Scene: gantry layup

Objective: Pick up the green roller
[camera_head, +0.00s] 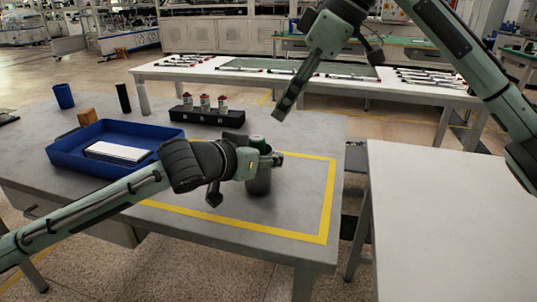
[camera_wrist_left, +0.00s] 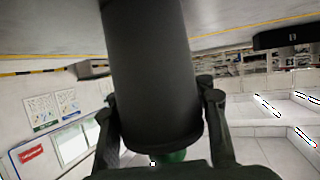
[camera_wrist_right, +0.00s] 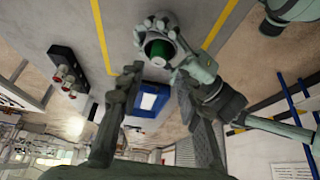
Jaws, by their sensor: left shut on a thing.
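The green roller shows as a dark grey cylinder (camera_head: 259,182) with a green end (camera_head: 257,141) on top. It stands upright over the yellow-outlined area of the near table. My left gripper (camera_head: 266,160) is shut around its upper part. In the left wrist view, the dark cylinder (camera_wrist_left: 152,75) lies between both fingers, with green (camera_wrist_left: 168,157) at its end. Whether its base touches the table is hidden. My right gripper (camera_head: 285,108) is raised behind it, empty. In the right wrist view its fingers (camera_wrist_right: 157,88) are apart, and the green end (camera_wrist_right: 159,52) shows beyond them.
A blue tray (camera_head: 70,155) holding a white block (camera_head: 117,152) is left on the grey table. Behind are a black rack (camera_head: 207,117) with several small items, a black cylinder (camera_head: 124,98), a grey cylinder (camera_head: 143,99) and a blue cup (camera_head: 64,96). A white table (camera_head: 455,220) stands at right.

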